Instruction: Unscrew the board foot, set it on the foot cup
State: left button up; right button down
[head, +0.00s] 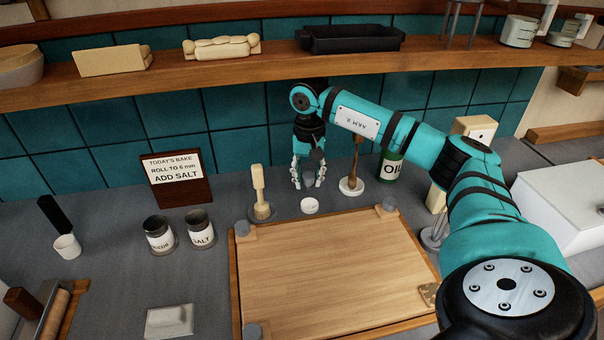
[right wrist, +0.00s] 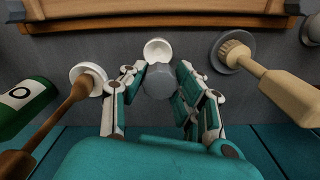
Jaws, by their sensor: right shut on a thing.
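My right gripper (head: 308,182) hangs behind the wooden board, pointing down. In the right wrist view its fingers (right wrist: 161,70) are shut on a grey, rounded board foot (right wrist: 158,82). The small white foot cup (head: 309,205) stands on the counter just behind the board's back edge. In the right wrist view the cup (right wrist: 157,50) is right beside the held foot; I cannot tell whether they touch. The board (head: 325,275) lies flat and has grey feet at its back right (head: 388,204), back left (head: 241,228) and front left (head: 252,330) corners. My left gripper is not in view.
A wooden brush (head: 259,195) stands left of the gripper; another wooden-handled tool (head: 352,180) and the oil bottle (head: 390,165) stand right. A brass-coloured plate (head: 428,294) is at the board's front right corner. A shelf (head: 200,77) runs above. Counter left of the board has free room.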

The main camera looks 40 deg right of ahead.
aim_at(310, 207)
jog(key=shift+d+r, duration=0.15)
jog(key=shift+d, duration=0.05)
jog(key=shift+s+f+b, duration=0.1)
jog(key=shift+f+b, duration=0.55)
jog(key=shift+f, duration=0.1)
notch_tip(310, 207, down, 2)
jog(key=shift+f+b, duration=0.25)
jog(key=shift+b, duration=0.65)
jog(key=shift+f+b, duration=0.55)
jog(key=shift+f, duration=0.2)
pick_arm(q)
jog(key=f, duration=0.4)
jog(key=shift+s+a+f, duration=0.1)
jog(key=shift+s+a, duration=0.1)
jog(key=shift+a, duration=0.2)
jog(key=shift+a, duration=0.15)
pick_arm(e)
jog(key=shift+f, duration=0.1)
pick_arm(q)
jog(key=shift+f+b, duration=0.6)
pick_arm(e)
jog(key=shift+f, duration=0.9)
